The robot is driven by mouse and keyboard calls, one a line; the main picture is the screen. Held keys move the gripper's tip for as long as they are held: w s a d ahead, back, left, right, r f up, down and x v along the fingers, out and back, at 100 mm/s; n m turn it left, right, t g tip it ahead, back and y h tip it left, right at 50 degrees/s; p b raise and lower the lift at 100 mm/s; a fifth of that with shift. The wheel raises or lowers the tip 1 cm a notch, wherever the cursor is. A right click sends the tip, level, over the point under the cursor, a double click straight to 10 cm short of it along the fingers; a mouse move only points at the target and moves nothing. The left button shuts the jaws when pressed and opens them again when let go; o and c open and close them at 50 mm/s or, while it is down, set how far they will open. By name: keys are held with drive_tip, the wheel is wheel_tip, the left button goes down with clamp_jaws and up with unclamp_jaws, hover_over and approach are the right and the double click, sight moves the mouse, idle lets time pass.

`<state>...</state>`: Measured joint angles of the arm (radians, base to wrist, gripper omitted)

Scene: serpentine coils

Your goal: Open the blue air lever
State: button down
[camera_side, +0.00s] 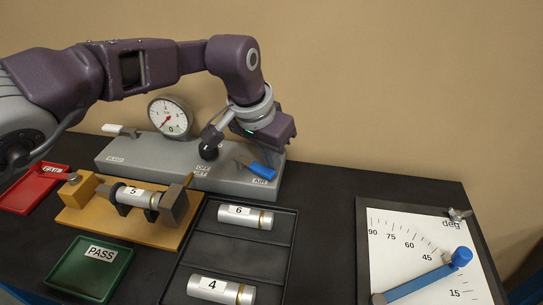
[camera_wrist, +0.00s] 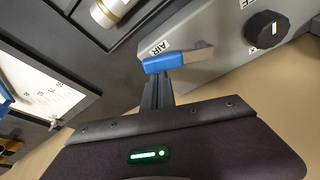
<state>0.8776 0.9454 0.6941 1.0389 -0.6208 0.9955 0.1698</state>
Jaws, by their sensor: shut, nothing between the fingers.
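The blue air lever (camera_side: 263,171) sits on the right end of the grey console, by the AIR label. In the wrist view the lever (camera_wrist: 164,62) has a blue handle at its left end and a bare metal part to the right, lying roughly along the console's edge. My gripper (camera_wrist: 157,85) is shut and empty, its fingertips right at the blue handle. I cannot tell whether they touch it. In the side view my gripper's body is above the console's right end, and its fingertips are hard to make out.
The grey console (camera_side: 120,158) carries a dial gauge (camera_side: 171,116), a black knob (camera_wrist: 266,30) and a white-handled lever (camera_side: 120,130). In front are a wooden fixture (camera_side: 90,215) holding cylinder 5, a black tray (camera_side: 238,256) with cylinders 6 and 4, and an angle board (camera_side: 400,265) at right.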

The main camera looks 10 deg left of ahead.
sight(264, 176)
drive_tip(key=shift+s, duration=0.15)
drive_tip(key=m, duration=0.1)
drive_tip(key=s+m, duration=0.1)
drive_tip(key=m, duration=0.1)
drive_tip(key=shift+s+a+g+h, duration=0.3)
drive_tip(key=shift+a+h, duration=0.05)
drive_tip(key=shift+h, duration=0.05)
drive_tip(key=m, duration=0.1)
drive_tip(key=s+a+m, duration=0.1)
drive_tip(key=m, duration=0.1)
drive_tip(key=shift+s+g+h, duration=0.2)
drive_tip(key=shift+g+h, duration=0.1)
drive_tip(key=m, duration=0.1)
drive_tip(key=s+a+m+g, duration=0.1)
drive_tip(key=m, duration=0.1)
drive_tip(key=shift+s+a+h, duration=0.2)
drive_tip(key=shift+h, duration=0.1)
drive_tip(key=m, duration=0.1)
drive_tip(key=a+m, duration=0.1)
drive_tip(key=m, duration=0.1)
drive_tip(key=shift+s+a+g, duration=0.2)
drive_tip(key=shift+s+g, duration=0.15)
drive_tip(key=shift+g, duration=0.05)
drive_tip(key=shift+s+a, duration=0.15)
drive_tip(key=shift+a, duration=0.3)
